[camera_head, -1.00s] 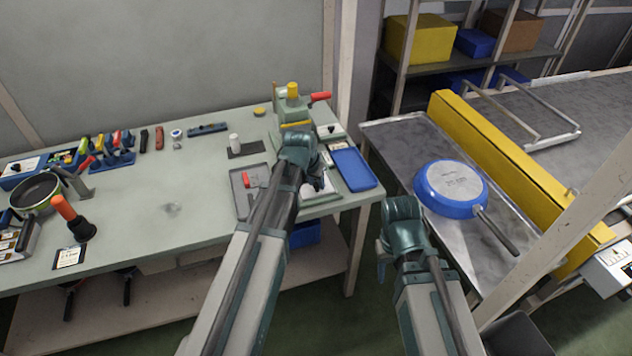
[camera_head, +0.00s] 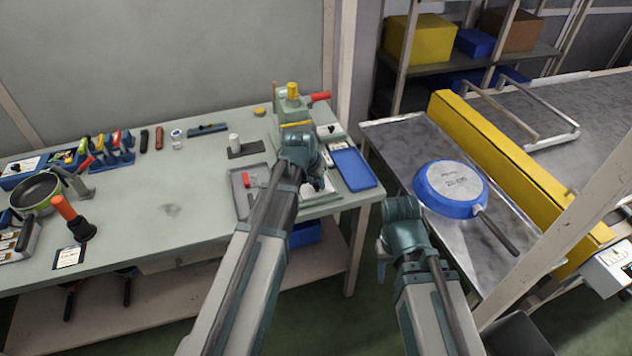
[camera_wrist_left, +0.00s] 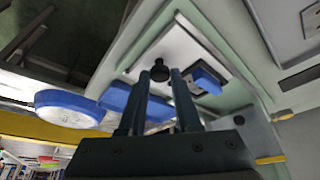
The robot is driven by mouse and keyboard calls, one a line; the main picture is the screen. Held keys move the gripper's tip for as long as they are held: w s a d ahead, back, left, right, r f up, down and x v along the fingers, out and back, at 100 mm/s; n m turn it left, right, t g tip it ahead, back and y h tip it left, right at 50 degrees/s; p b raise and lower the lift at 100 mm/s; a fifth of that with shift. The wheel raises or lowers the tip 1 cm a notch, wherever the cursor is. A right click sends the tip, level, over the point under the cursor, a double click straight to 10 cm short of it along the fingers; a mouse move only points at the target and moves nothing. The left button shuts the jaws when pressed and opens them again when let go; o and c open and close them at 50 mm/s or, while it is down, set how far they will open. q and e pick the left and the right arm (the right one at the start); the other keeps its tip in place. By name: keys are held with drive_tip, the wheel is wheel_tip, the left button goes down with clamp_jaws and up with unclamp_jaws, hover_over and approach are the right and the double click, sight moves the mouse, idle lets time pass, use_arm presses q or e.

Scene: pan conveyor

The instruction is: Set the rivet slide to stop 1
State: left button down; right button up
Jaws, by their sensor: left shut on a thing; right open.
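A pale panel (camera_wrist_left: 178,47) lies on the bench and carries a dark knob (camera_wrist_left: 160,71), which I take to be the rivet slide's. My left gripper (camera_wrist_left: 164,76) has its two fingers on either side of this knob and is shut on it. The stop markings cannot be read. In the head view my left gripper (camera_head: 320,182) is over the bench's right front corner, and my arm hides most of the panel. My right gripper (camera_head: 382,262) is open and empty in front of the gap between bench and conveyor, its fingers barely visible.
A blue tray (camera_head: 353,169) lies right of the panel, and a grey tray (camera_head: 238,196) lies left of it. A riveting press with a red handle (camera_head: 320,96) stands behind. A blue pan (camera_head: 452,186) lies upside down on the metal table (camera_head: 410,140). The bench's middle is clear.

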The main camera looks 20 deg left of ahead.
use_arm(q)
drive_tip(key=w+a, duration=0.2)
drive_tip(key=w, duration=0.1)
drive_tip(key=w+a, duration=0.3)
drive_tip(key=w, duration=0.1)
drive_tip(key=w+a, duration=0.2)
drive_tip(key=w, duration=0.2)
drive_tip(key=shift+w+a, duration=0.2)
drive_tip(key=shift+a, duration=0.15)
drive_tip(key=shift+s, duration=0.1)
drive_tip(key=c, duration=0.6)
unclamp_jaws()
drive_tip(key=shift+r, duration=0.1)
drive_tip(key=p+v, duration=1.2)
drive_tip(key=v, duration=0.1)
drive_tip(key=shift+r+p, duration=0.3)
drive_tip(key=shift+p, duration=0.1)
